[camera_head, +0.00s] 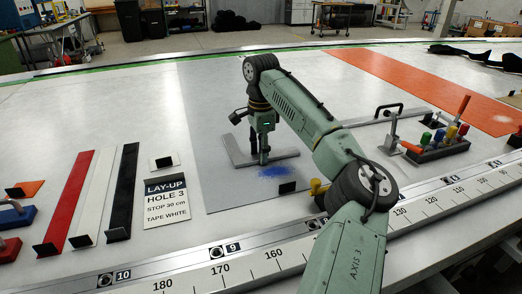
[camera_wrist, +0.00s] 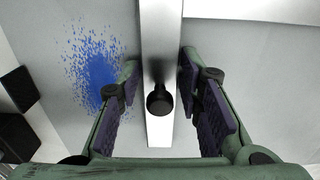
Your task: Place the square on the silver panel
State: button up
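The square (camera_head: 233,153) is a grey metal L lying flat on the silver-grey panel (camera_head: 215,105), near the panel's middle. In the wrist view one bar of the square (camera_wrist: 161,45) runs between my fingers, with a round black knob (camera_wrist: 160,101) standing on it. My gripper (camera_head: 264,158) points down over the square's corner area. In the wrist view my gripper (camera_wrist: 160,95) is open, one finger on each side of the bar and knob. I see narrow gaps there; contact is not clear. Part of the square is hidden behind my gripper in the head view.
A blue speckled patch (camera_head: 273,171) marks the panel beside the square. Left are a lay-up sign (camera_head: 166,202) and red, white and black strips (camera_head: 122,190). Right are a toggle clamp (camera_head: 391,140) and a block with coloured handles (camera_head: 437,148). A ruled rail (camera_head: 245,250) runs along the front.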

jog(key=o, duration=0.3)
jog(key=shift+r, duration=0.1)
notch_tip(320, 180, up, 12)
jog(key=shift+r, duration=0.1)
dwell(0.4)
dwell(0.6)
